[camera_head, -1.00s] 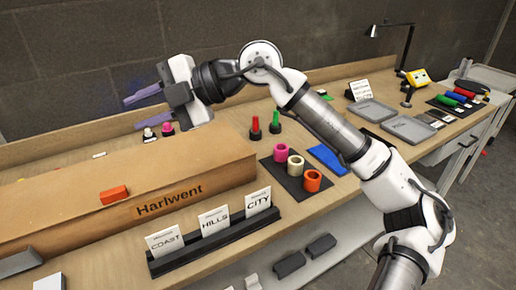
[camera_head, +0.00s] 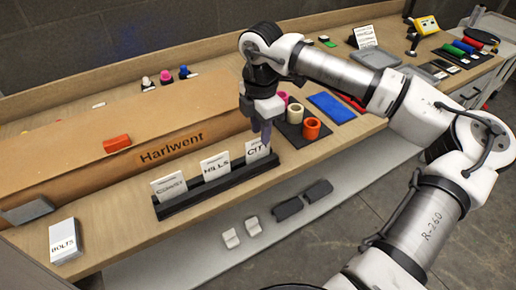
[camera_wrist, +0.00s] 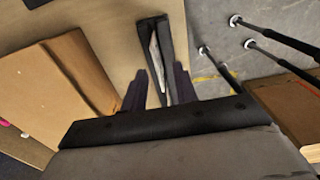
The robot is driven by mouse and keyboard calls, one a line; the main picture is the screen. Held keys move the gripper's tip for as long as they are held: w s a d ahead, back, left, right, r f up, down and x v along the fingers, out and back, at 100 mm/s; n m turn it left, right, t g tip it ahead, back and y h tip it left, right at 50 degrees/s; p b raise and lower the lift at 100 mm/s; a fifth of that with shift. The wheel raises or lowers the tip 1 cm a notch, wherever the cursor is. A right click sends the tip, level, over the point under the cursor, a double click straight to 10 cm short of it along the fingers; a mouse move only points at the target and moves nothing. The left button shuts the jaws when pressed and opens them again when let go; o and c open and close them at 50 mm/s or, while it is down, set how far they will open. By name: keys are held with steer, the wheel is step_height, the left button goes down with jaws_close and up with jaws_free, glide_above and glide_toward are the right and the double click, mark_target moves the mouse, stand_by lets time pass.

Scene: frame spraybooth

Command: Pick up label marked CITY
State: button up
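The CITY label (camera_head: 254,151) is a white card standing upright at the right end of a black holder (camera_head: 217,186). My gripper (camera_head: 267,138) is at this card from above, and its fingers partly cover the card's right side. In the wrist view my gripper (camera_wrist: 160,72) is open, with one dark finger on each side of the holder's line. A thin pale card edge (camera_wrist: 157,65) shows between the fingers. I cannot tell whether either finger touches it. The HILLS label (camera_head: 215,166) and the COAST label (camera_head: 168,187) stand to its left in the same holder.
A long cardboard box marked Harlwent (camera_head: 150,140) lies behind the holder. Orange, cream and pink rings stand on a dark mat (camera_head: 291,131) just right of my gripper. A BOLTS box (camera_head: 65,240) stands at front left. The bench's front edge is close to the holder.

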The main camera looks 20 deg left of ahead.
mark_target(258, 145)
steer(key=shift+a+f+p, duration=0.15)
steer(key=shift+f+p, duration=0.5)
steer(key=shift+f, duration=0.8)
steer(key=shift+a+f+p, duration=0.15)
steer(key=shift+f+p, duration=0.45)
steer(key=shift+f, duration=0.85)
jaws_close()
